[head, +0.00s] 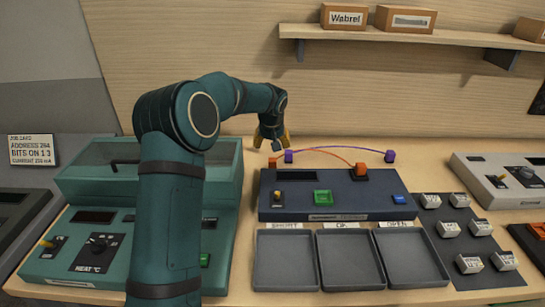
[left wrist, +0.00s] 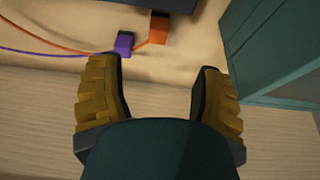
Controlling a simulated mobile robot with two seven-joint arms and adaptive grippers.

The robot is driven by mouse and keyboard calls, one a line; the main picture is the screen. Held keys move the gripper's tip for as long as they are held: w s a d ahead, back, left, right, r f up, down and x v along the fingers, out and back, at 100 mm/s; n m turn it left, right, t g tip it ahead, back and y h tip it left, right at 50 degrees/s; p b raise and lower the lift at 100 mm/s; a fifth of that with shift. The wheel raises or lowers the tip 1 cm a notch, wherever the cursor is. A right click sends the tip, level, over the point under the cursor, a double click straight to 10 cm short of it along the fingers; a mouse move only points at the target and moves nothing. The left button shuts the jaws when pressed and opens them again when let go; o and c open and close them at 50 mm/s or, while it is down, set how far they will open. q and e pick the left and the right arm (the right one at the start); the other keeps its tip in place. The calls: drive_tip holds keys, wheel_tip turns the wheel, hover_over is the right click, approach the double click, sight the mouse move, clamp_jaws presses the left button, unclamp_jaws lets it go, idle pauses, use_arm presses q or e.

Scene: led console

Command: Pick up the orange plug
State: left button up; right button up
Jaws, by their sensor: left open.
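One orange plug (head: 272,162) lies at the back left edge of the dark blue console (head: 335,199), next to a purple plug (head: 289,156). The orange plug also shows in the left wrist view (left wrist: 158,29), with the purple plug (left wrist: 125,43) beside it. An orange cable (head: 325,152) runs to another orange plug (head: 361,169) at the console's right. My left gripper (head: 272,143) is open and empty, behind and above the left orange plug. In the left wrist view its fingers (left wrist: 158,82) stand apart, with the plug ahead of the gap. My right gripper is out of view.
A teal heater box (head: 222,165) stands close on the left; its wall also shows in the left wrist view (left wrist: 276,62). A second purple plug (head: 389,156) lies at the back right. Trays (head: 285,284) stand in front. A shelf (head: 420,37) hangs above.

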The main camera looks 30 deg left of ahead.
sight(272, 160)
use_arm(q)
drive_tip(key=x, duration=0.8)
drive_tip(key=shift+w+b, duration=0.1)
drive_tip(key=shift+b, duration=0.3)
drive_tip(key=shift+b+x, duration=0.35)
drive_tip(key=shift+x, duration=2.5)
drive_tip(key=shift+w+r, duration=0.15)
drive_tip(key=shift+w, duration=0.05)
clamp_jaws()
